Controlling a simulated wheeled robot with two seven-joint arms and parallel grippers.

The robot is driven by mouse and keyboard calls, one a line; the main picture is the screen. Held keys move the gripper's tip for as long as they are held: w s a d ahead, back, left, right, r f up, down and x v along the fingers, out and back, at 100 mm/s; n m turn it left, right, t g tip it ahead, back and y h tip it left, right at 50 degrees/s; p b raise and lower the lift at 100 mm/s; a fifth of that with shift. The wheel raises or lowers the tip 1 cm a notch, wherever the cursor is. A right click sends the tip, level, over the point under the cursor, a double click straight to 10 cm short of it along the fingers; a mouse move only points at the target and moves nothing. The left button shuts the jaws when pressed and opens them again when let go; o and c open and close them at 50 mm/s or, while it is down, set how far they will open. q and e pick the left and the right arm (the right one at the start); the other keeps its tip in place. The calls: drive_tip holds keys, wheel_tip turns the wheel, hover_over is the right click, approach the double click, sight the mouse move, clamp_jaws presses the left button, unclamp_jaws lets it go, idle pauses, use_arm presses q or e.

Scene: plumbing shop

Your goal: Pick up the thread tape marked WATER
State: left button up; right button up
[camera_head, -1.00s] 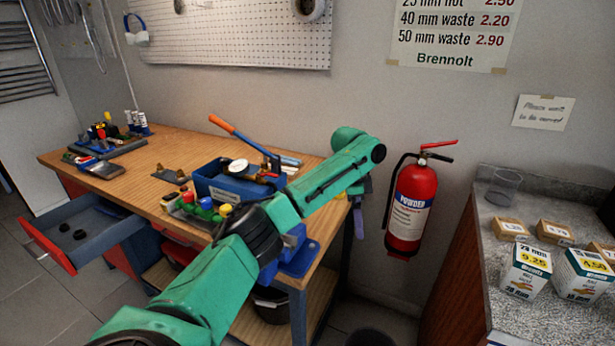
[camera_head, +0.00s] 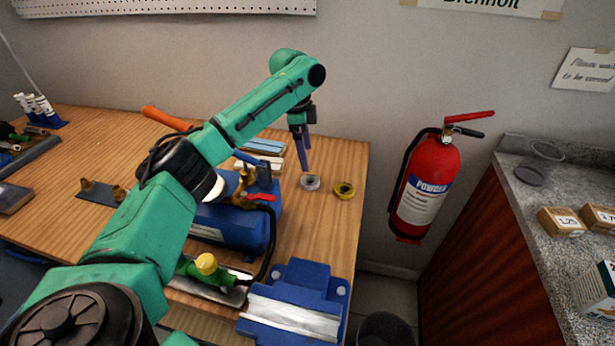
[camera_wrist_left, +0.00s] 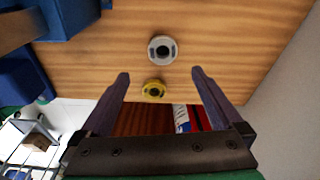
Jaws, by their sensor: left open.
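Two small tape rolls lie flat on the wooden bench near its right end: a white-grey roll (camera_head: 310,182) and, to its right, a yellow roll (camera_head: 344,190). No marking is readable on either, so I cannot tell which says WATER. My left gripper (camera_head: 304,166) points down above the bench, close to the white-grey roll. In the left wrist view, the open, empty fingers (camera_wrist_left: 160,73) frame the gap between the white-grey roll (camera_wrist_left: 162,49) and the yellow roll (camera_wrist_left: 153,90). My right gripper is out of view.
The bench top (camera_head: 325,225) is bare around the rolls. A blue pump unit (camera_head: 235,228) with brass fittings and a blue vise (camera_head: 300,290) stand left and in front. A red fire extinguisher (camera_head: 428,185) hangs on the wall to the right.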

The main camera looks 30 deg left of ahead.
sight(310, 180)
use_arm(q)
drive_tip(key=f, duration=0.3)
drive_tip(key=shift+w+f, duration=0.25)
drive_tip(key=shift+f, duration=0.05)
drive_tip(key=f, duration=0.1)
drive_tip(key=f+p, duration=0.1)
drive_tip(key=f, duration=0.1)
drive_tip(key=f+p, duration=0.1)
drive_tip(key=f, duration=0.1)
drive_tip(key=shift+w+d+f, duration=0.15)
drive_tip(key=shift+d+f, duration=0.05)
drive_tip(key=shift+d, duration=0.05)
drive_tip(key=shift+d+f, duration=0.1)
drive_tip(key=shift+f, duration=0.05)
drive_tip(key=shift+c, duration=1.2)
drive_tip(key=c, duration=1)
drive_tip(key=shift+c, duration=0.7)
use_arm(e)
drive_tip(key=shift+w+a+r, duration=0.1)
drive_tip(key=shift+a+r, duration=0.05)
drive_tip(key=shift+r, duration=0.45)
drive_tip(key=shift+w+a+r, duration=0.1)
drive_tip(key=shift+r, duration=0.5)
